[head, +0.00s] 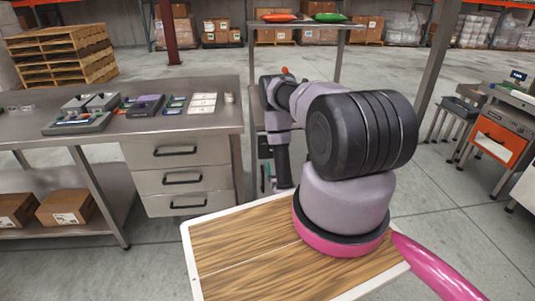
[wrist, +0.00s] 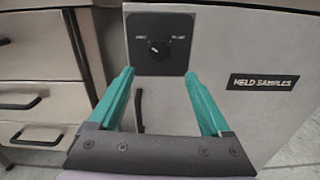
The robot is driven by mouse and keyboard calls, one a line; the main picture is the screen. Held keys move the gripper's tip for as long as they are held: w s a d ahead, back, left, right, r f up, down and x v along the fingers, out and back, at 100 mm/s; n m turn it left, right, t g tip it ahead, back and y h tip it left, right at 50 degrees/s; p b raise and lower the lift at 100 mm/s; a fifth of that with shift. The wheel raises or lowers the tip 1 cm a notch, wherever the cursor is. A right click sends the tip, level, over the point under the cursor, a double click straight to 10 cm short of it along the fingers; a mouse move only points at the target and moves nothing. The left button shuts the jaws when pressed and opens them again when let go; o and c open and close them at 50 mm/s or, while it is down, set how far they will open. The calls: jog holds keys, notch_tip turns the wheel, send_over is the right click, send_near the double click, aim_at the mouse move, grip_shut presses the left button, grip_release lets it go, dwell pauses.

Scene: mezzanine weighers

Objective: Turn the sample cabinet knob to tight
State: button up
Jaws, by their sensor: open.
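In the wrist view a small round black knob (wrist: 155,45) sits on a square dark plate (wrist: 181,62) on the front of a light metal cabinet (wrist: 222,45). The knob has a small pale mark; the plate has small pale markings at its upper left and upper right, too small to read. A black label (wrist: 263,83) on the cabinet reads "HELD SAMPLES". My gripper (wrist: 158,74) is open, with green fingers either side of and below the knob, apparently not touching it. In the head view my arm hides the knob.
A dark upright handle (wrist: 139,110) shows between my fingers. Left of the cabinet are drawers (wrist: 38,100) with black handles. In the head view a metal bench (head: 60,131) with trays stands left, and a post (head: 432,60) rises right.

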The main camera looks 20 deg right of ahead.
jog(key=x, duration=1)
jog(key=shift+w, duration=0.25)
grip_shut()
